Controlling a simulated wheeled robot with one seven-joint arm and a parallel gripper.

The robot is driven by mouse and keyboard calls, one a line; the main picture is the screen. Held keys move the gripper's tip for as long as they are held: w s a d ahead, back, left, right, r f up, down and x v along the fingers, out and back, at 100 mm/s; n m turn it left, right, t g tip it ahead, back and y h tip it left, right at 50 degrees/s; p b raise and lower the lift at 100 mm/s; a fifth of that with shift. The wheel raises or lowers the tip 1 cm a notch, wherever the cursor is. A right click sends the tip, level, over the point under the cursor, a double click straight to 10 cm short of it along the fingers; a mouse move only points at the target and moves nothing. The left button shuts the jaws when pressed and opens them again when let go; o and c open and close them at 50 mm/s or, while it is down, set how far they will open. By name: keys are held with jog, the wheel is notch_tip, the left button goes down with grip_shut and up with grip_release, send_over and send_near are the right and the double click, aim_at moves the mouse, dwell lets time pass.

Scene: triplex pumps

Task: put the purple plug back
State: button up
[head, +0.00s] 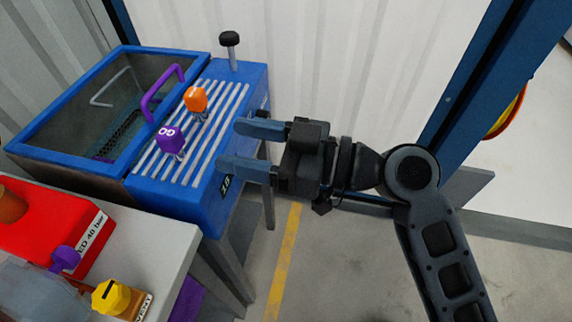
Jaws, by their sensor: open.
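A purple plug (170,139) with white marking stands on the slatted top of the blue machine (215,200). An orange plug (196,99) stands just behind it, to the right. A smaller purple knob-like piece (66,258) is at the red container's front edge, lower left; I cannot tell whether it is a plug. My gripper (231,145) is open and empty. Its two blue-grey fingers point left over the machine's right edge, apart from the purple plug and to its right. No empty socket can be made out.
The machine has a glazed lid with a purple handle (161,92) and a black-topped post (230,48) at the back. A grey table (150,240) at lower left holds a red container (40,225) and a yellow-capped bottle (112,298). A blue upright (465,90) stands right.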

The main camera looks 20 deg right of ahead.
jog(key=s+d+f+m+t+h, duration=0.3)
jog(key=s+d+f+m+h, duration=0.5)
jog(key=s+d+f+h, duration=0.4)
jog(key=s+r+m+h, duration=0.1)
jog(key=s+r, duration=0.1)
jog(key=s, duration=0.7)
jog(key=s+d+r+m+h, duration=0.1)
jog(key=s+r, duration=0.1)
jog(key=s, duration=0.7)
jog(key=shift+d+r+t, duration=0.2)
jog(key=shift+r+t, duration=0.1)
jog(key=shift+t, duration=0.1)
